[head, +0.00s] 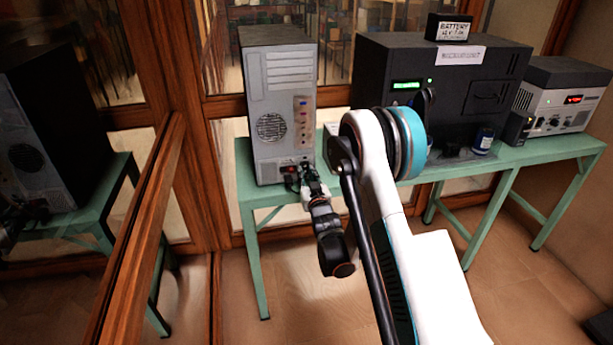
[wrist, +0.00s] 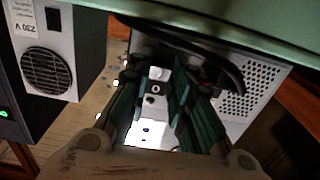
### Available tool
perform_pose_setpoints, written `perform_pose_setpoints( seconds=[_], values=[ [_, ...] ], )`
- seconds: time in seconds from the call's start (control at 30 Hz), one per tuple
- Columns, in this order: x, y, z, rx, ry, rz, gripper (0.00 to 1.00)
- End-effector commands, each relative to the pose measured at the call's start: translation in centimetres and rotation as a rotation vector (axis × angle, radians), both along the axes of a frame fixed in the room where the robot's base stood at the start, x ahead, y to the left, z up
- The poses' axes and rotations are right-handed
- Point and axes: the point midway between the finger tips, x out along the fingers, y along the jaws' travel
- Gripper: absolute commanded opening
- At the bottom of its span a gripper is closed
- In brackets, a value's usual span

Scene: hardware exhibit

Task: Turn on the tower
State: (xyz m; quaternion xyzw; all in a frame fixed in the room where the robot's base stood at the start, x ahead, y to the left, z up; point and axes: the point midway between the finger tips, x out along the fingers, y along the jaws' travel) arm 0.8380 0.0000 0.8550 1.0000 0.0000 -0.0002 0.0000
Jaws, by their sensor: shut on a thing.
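The grey tower (head: 280,100) stands upright on the left end of the green bench, its back with fan grille and coloured ports facing me. My gripper (head: 306,184) is at its lower back, beside the dark socket and plug area (head: 290,170). In the wrist view my gripper's green-black fingers (wrist: 157,82) reach towards a light grey perforated casing (wrist: 240,105), with a black cable (wrist: 225,68) close by. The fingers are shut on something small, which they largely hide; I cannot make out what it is.
A wooden-framed glass wall stands close on the left. A box marked 230 V (wrist: 45,50) shows in the wrist view.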

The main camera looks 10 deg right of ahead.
Motion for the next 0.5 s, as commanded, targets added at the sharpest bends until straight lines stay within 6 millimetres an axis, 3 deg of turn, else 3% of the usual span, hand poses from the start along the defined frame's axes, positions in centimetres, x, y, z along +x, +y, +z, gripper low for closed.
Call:
perform_pose_setpoints(
  seconds=[0.5],
  values=[
    [0.16,0.04,-0.36,0.001,-0.107,0.001,0.00]
  ],
)
